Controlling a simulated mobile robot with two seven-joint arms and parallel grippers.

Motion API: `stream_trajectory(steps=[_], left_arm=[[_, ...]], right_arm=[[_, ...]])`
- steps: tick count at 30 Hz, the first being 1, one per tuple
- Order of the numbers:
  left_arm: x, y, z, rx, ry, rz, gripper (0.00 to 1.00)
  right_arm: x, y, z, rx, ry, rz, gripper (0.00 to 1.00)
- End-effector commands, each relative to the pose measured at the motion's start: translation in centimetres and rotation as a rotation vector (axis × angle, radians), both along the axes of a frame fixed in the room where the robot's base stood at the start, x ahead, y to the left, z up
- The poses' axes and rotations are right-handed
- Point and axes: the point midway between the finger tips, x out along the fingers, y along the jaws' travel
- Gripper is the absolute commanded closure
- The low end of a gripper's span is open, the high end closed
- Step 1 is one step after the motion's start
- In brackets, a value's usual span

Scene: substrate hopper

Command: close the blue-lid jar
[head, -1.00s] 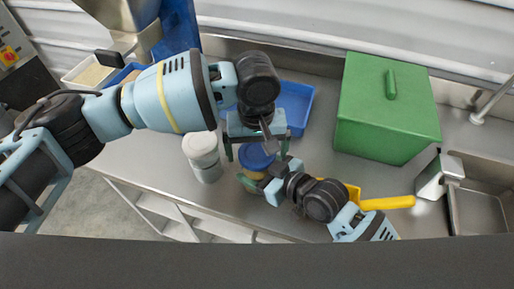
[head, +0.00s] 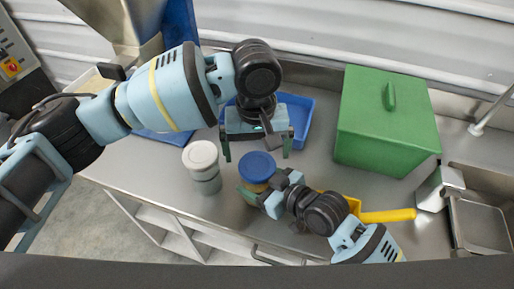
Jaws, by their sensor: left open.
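The blue-lid jar (head: 257,168) stands upright near the front edge of the counter, with its blue lid on top of a yellowish body. Whether the lid is seated tight cannot be told. My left gripper (head: 257,150) is open and points down, its two fingers spread wider than the lid, just behind and above it; nothing is between them. My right gripper (head: 265,192) comes in from the lower right, low at the jar, with its fingers around the body. The jar's lower part is partly hidden by this gripper.
A white-lid jar (head: 201,160) stands close to the left. A blue tray (head: 301,112) lies behind my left gripper. A green box (head: 385,130) stands at the back right. A yellow scoop (head: 388,215) lies by my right arm, near the sink (head: 482,225).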

Motion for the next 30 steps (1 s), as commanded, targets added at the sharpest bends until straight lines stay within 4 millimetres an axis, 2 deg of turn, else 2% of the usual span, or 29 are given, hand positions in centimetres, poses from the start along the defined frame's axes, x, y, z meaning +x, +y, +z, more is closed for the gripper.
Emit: stream_trajectory(steps=[4,7,15,21,25,30], left_arm=[[0.0,0.0,0.6,0.000,0.000,0.000,0.00],[0.0,0.0,1.9,-0.002,-0.001,0.000,0.00],[0.1,0.0,7.2,-0.002,-0.002,0.001,0.00],[0.1,0.1,10.4,-0.001,-0.001,0.000,0.00],[0.1,0.1,11.5,-0.001,0.000,0.000,0.00],[0.1,0.1,12.0,0.000,0.002,0.000,0.00]], right_arm=[[-0.1,0.0,-0.3,-0.005,0.007,0.000,0.94],[-0.1,0.0,-0.3,-0.005,0.006,0.001,0.94],[-0.1,-0.1,-0.3,-0.005,0.006,0.001,0.94],[-0.1,-0.1,-0.3,-0.005,0.007,0.000,0.94],[-0.1,0.0,-0.3,-0.005,0.007,0.000,0.94],[-0.1,0.0,-0.3,-0.005,0.007,0.000,0.94]])
